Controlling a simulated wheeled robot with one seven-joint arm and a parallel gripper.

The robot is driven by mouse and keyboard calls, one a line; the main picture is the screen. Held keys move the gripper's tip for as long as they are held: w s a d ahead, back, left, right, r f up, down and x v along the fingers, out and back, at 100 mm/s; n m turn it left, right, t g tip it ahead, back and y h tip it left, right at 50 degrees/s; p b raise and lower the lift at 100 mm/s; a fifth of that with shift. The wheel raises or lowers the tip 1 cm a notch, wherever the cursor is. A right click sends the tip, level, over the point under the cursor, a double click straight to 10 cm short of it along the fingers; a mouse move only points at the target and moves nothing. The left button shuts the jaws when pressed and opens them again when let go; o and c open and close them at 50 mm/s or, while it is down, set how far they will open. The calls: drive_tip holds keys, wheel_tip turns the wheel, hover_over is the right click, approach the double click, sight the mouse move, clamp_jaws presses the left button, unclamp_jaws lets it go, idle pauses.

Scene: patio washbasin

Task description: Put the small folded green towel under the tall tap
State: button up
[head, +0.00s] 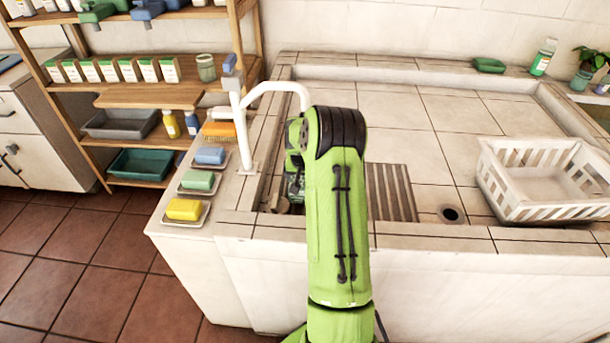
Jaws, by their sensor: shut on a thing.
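The tall tap (246,125) is white, stands on the left rim of the basin, and its spout arches right over the basin (408,110). My arm reaches over the front rim and hides much of the area below the spout. My gripper (293,188) is partly visible left of the arm, low in the basin near the spout. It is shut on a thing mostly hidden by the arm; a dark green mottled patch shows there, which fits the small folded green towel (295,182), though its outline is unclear.
Yellow (184,209), pale green (198,181) and blue (210,155) blocks sit on dishes along the left counter. A white basket (540,205) stands at the right, near a drain hole (451,214). A slatted grate (392,192) lies right of my arm. The basin's back is clear.

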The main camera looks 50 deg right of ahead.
drive_tip(key=o, duration=0.9)
drive_tip(key=shift+c, duration=0.2)
